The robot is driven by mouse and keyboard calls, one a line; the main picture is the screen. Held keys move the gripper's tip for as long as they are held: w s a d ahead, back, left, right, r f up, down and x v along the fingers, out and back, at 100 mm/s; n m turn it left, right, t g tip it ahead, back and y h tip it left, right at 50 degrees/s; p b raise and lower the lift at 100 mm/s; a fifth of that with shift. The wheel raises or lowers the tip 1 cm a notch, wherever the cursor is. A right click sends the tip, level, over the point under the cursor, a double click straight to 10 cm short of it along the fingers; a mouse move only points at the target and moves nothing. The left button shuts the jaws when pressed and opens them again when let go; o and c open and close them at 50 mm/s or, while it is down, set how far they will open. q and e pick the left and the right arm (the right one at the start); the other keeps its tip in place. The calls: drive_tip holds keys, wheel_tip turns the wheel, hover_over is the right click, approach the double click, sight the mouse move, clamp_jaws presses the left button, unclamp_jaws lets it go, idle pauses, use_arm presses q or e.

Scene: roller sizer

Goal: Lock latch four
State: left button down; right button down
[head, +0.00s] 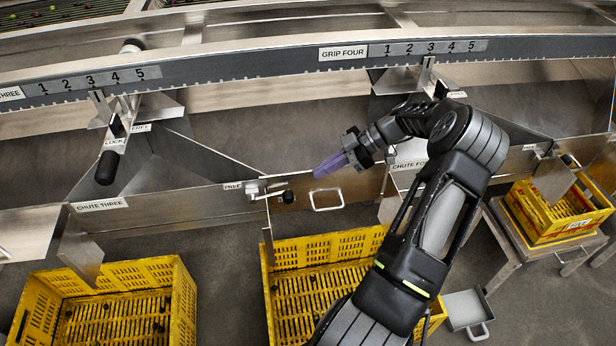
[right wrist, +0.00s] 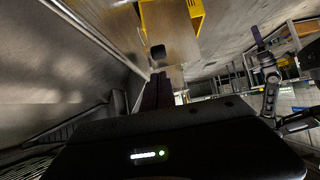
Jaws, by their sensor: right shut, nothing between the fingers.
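A small metal latch with a black knob (head: 288,197) sits at the left edge of a gate panel, beside a FREE label (head: 232,186). The gate panel has a pale loop handle (head: 327,199). A CHUTE FOUR label (head: 408,165) is partly hidden by my right arm. My right gripper (head: 318,173) is shut and empty, its purple fingers pointing left, above the handle and right of the knob, apart from both. In the right wrist view, a black knob (right wrist: 158,52) shows just beyond the dark fingers. My left gripper (right wrist: 257,36) seems to show small at the right there.
Yellow crates (head: 185,290) stand below the chutes, and another (head: 548,222) sits on a stand at right. A grip lever with a black handle (head: 107,168) hangs over chute three. A numbered rail (head: 240,62) runs across above. A grey dustpan-like tray (head: 465,308) lies on the floor.

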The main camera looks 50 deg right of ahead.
drive_tip(key=shift+s+d+r, duration=0.25)
drive_tip(key=shift+s+d, duration=0.85)
drive_tip(key=shift+d, duration=0.2)
